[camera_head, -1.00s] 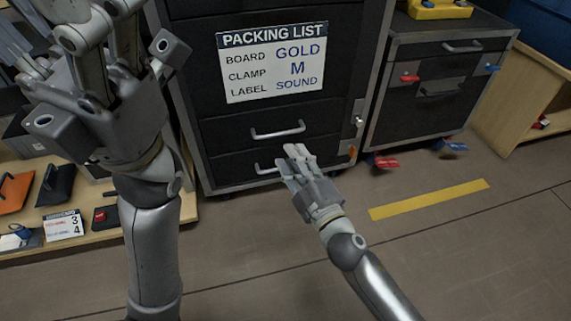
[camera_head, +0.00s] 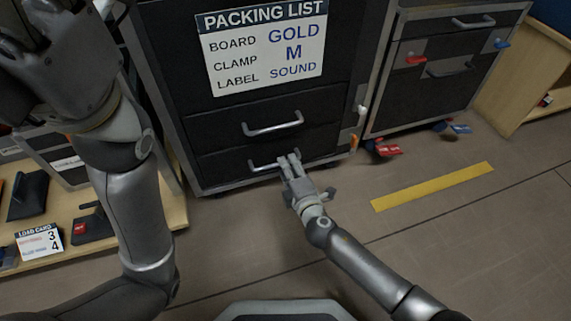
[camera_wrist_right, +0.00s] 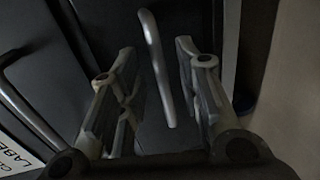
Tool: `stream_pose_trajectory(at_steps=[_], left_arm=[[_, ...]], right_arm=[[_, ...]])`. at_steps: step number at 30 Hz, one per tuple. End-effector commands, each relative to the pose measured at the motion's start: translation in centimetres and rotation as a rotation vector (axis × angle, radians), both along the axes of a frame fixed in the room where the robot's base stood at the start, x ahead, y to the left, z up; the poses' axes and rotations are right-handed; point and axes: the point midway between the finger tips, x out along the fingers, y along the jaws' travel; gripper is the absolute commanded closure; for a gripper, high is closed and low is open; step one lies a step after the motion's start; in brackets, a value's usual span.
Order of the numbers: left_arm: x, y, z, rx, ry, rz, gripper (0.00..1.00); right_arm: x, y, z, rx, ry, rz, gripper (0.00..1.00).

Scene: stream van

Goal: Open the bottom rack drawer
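The black rack's bottom drawer (camera_head: 222,164) is closed, flush with the rack, low in the head view. Its silver bar handle (camera_head: 256,167) is partly covered by my right gripper (camera_head: 289,160), whose fingertips are at the handle's right part. In the right wrist view, the bar handle (camera_wrist_right: 157,68) runs between the two spread fingers of the right gripper (camera_wrist_right: 155,52), with a gap on each side. That gripper is open. My left gripper (camera_head: 45,70) is raised at the upper left, cut off by the frame, and its fingertips are not visible.
Another drawer with a handle (camera_head: 273,128) and a packing list sign (camera_head: 265,50) are above. A dark cabinet (camera_head: 440,75) on casters stands to the right. A low wooden shelf (camera_head: 165,217) is at left. The floor before the rack is clear, with yellow tape (camera_head: 432,187).

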Motion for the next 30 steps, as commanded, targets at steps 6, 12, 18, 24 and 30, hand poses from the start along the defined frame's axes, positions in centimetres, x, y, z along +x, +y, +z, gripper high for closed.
stream_pose_trajectory(at_steps=[6, 12, 18, 24, 30], left_arm=[[-1.0, -0.1, 0.1, 0.002, -0.033, 0.002, 0.38], [-1.3, -0.1, 0.3, 0.003, -0.041, 0.002, 0.38], [-1.3, -0.1, 0.3, 0.003, -0.041, 0.002, 0.38], [-1.3, -0.1, 0.3, 0.004, -0.041, 0.002, 0.38], [-1.3, -0.1, 0.3, 0.004, -0.041, 0.002, 0.38]], right_arm=[[2.3, 0.8, -0.6, 0.001, -0.002, 0.001, 0.68], [2.9, 1.0, -0.6, 0.001, -0.001, 0.001, 0.68], [2.9, 1.0, -0.6, 0.001, -0.001, 0.001, 0.68], [2.9, 1.0, -0.6, 0.001, -0.001, 0.001, 0.93], [2.9, 0.9, -0.6, 0.001, -0.001, 0.001, 1.00]])
